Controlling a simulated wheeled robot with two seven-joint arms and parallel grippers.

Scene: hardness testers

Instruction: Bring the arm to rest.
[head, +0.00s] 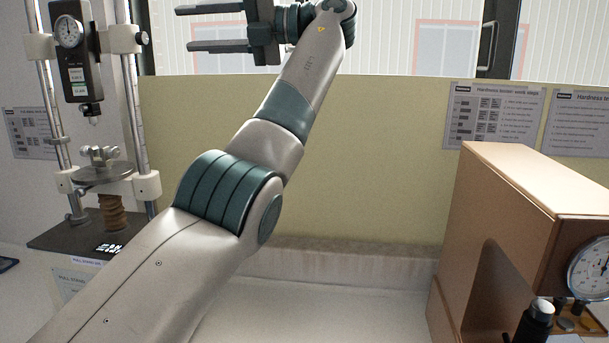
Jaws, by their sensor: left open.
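My left arm comes in from the lower left and reaches up across the middle of the head view. Its forearm bends up to the wrist at the top. My left gripper (212,27) is at the top edge, with its two dark fingers pointing left and spread apart. Nothing is between the fingers. It is raised high, in front of the window and above the yellow-green panel. The upper edge of the gripper is close to the picture's top. My right gripper does not show.
A hardness tester (79,60) with a dial and two metal columns stands at left. A brown cabinet-like tester (497,215) with a dial (590,268) stands at right. Instruction sheets (494,116) hang on the yellow-green panel (390,170). The white bench (330,310) between the testers looks clear.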

